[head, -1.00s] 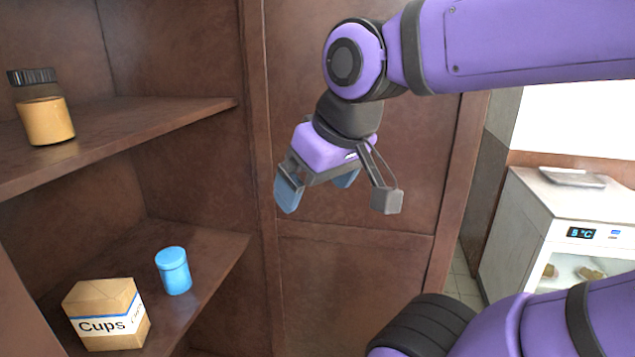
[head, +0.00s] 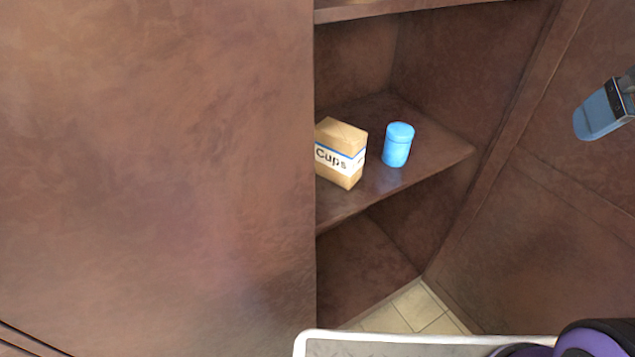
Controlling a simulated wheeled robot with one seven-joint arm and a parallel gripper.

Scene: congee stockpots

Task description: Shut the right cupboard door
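The right cupboard door (head: 560,240) is a brown framed panel standing open at the right of the head view. The cupboard's inside shows to the left of it. My gripper (head: 604,112) is at the upper right edge of the view, in front of the upper part of this door. Only one blue fingertip and a bit of grey housing show; the rest is out of frame. I cannot tell whether the finger touches the door.
A large brown panel (head: 160,180), apparently the left door, fills the left side. On the cupboard's shelf (head: 345,207) stand a Cups box (head: 340,165), partly hidden by that panel, and a blue lidded canister (head: 398,145). Pale floor tiles (head: 415,310) show below.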

